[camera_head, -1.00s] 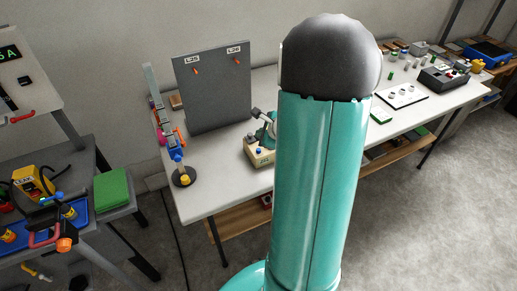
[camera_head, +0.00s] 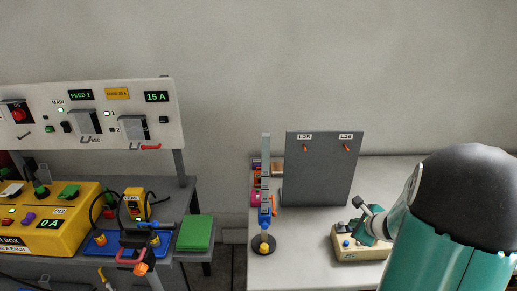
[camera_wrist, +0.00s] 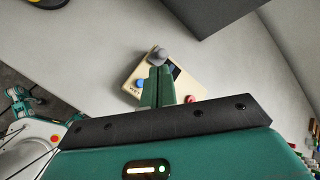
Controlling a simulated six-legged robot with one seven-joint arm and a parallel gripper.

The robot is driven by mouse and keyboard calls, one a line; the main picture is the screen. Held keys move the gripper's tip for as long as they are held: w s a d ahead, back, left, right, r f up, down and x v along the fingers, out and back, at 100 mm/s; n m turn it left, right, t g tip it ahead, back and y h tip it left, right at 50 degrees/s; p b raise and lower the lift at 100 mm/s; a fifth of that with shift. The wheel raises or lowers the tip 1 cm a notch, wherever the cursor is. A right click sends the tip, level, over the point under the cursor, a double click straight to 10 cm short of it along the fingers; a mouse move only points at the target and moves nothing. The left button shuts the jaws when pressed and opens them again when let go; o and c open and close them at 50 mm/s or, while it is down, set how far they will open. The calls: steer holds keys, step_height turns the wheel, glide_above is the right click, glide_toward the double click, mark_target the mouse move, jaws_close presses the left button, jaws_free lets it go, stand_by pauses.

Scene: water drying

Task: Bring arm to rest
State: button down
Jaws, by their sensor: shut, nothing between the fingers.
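My arm, in teal with a dark grey cap, fills the lower right of the head view. My gripper (camera_wrist: 157,88) shows in the wrist view as two green fingers closed together, with nothing between them. It lies over a small beige control box (camera_wrist: 133,82) with a grey knob, a blue button and a red button. In the head view my gripper (camera_head: 372,228) is by the same beige box (camera_head: 350,255) on the white table. I cannot tell whether the fingers touch the box.
A grey panel (camera_head: 320,175) with two orange hooks stands behind the box on the white table (camera_head: 290,270). A round-based stand (camera_head: 264,246) is left of it. Farther left are a green block (camera_head: 196,233), a yellow box (camera_head: 45,215) and a switch panel (camera_head: 120,120).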

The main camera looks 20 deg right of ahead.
steer(key=s+a+r+n+g+y, duration=0.1)
steer(key=a+r+n, duration=0.35)
steer(key=a, duration=0.35)
steer(key=a+r+n+y, duration=0.2)
steer(key=a+r+n, duration=0.25)
steer(key=a, duration=0.25)
steer(key=s+a+r+n+g+y, duration=0.1)
steer(key=a+r+n, duration=0.2)
steer(key=a+n, duration=0.4)
steer(key=s+a+r+n+h, duration=0.1)
steer(key=s+a+r+n, duration=0.2)
steer(key=s+n, duration=0.3)
steer(key=s+a+r+n+g+h, duration=0.1)
steer(key=s+a+r+n+h, duration=0.1)
steer(key=s+a+n, duration=0.4)
steer(key=shift+s+r+g, duration=0.3)
steer(key=shift+s+r, duration=0.25)
steer(key=shift+s, duration=0.25)
